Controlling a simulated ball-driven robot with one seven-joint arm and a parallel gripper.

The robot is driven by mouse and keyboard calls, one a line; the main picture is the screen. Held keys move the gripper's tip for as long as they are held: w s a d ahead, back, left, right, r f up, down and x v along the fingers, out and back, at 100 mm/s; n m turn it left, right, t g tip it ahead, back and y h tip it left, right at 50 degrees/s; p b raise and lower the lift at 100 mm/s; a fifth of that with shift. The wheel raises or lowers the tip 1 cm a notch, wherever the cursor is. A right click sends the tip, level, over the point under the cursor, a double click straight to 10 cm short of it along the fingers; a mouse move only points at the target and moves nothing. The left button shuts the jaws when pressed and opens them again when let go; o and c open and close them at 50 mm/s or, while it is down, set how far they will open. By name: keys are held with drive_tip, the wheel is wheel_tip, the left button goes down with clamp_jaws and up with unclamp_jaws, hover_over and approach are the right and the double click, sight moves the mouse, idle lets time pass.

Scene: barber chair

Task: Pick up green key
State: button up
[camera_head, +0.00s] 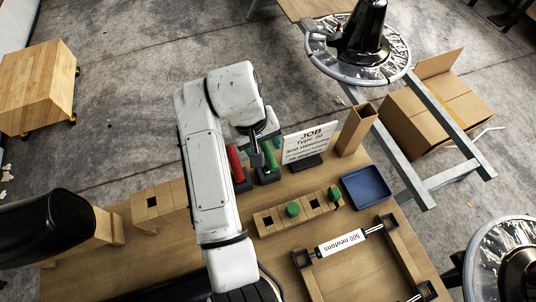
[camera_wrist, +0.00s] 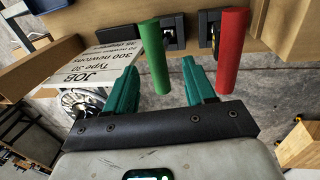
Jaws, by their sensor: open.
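The green key shows as an upright green cylindrical handle in a dark holder in the head view (camera_head: 270,156). My gripper (camera_wrist: 160,68) is open and empty, fingers pointing toward the holder. In the head view my gripper (camera_head: 262,141) is partly hidden by my white arm and close to the key.
A red key (camera_head: 236,162) stands just left of the green one; it also shows in the wrist view (camera_wrist: 232,50). A JOB sign (camera_head: 309,143) and a tall wooden box (camera_head: 356,130) stand to the right. A wooden block with green knobs (camera_head: 270,222) and a blue tray (camera_head: 366,190) are nearer.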

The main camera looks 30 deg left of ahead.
sight(267, 151)
drive_tip(key=shift+w+d+f, duration=0.1)
drive_tip(key=shift+d+f, duration=0.05)
drive_tip(key=shift+f, duration=0.6)
drive_tip(key=shift+w+d+f, duration=0.15)
drive_tip(key=shift+f, duration=0.6)
drive_tip(key=shift+w+d+f, duration=0.1)
drive_tip(key=shift+d+f, duration=0.05)
drive_tip(key=shift+f, duration=0.6)
clamp_jaws()
